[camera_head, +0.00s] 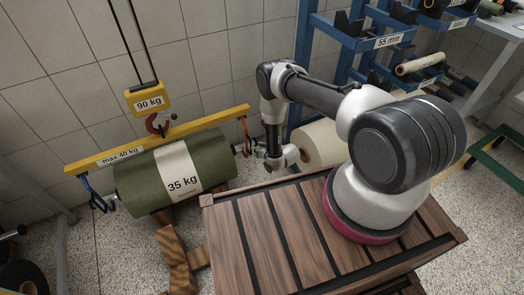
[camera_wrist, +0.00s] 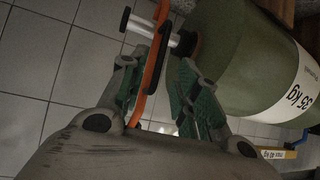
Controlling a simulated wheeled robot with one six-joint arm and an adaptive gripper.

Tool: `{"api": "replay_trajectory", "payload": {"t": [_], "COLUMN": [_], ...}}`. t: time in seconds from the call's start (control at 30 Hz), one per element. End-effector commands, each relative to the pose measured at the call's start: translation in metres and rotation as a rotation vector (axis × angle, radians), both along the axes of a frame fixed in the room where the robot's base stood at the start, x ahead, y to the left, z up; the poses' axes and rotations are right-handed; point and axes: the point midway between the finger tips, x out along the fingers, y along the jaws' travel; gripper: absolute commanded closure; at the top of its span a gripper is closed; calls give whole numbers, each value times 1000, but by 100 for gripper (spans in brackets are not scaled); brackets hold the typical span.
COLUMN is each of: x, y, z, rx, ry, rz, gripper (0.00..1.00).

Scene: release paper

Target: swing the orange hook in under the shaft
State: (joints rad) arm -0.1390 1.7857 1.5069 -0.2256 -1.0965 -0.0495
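The orange hook (camera_head: 245,131) hangs from the right end of the yellow beam (camera_head: 180,133). The green roll (camera_head: 150,183), marked 35 kg, lies below the beam; its shaft end is partly hidden by my gripper (camera_head: 257,149) in the head view. In the wrist view the bright shaft (camera_wrist: 150,29) sticks out of the roll (camera_wrist: 235,55) and ends in a black knob. The orange hook (camera_wrist: 154,70) crosses beside the shaft and runs between my fingers (camera_wrist: 160,85), close to the left pad. A gap shows towards the right pad. Whether the hook's bend is under the shaft is unclear.
A blue hook (camera_head: 96,196) hangs at the beam's left end, by the other shaft end. A yellow 90 kg block (camera_head: 148,99) with a red hook carries the beam. Wooden supports (camera_head: 174,258) stand below the roll. A blue rack (camera_head: 306,50) stands behind my arm.

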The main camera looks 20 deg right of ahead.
Motion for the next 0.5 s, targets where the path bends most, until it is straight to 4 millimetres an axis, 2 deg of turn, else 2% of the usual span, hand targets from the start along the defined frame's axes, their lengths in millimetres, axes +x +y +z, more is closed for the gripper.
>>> {"api": "replay_trajectory", "payload": {"t": [0.2,0.5], "x": [-19,-21], "y": [-8,-9], "z": [15,17], "rx": [-1,0], "ry": [0,-1], "rz": [-1,-1], "gripper": [68,68]}}
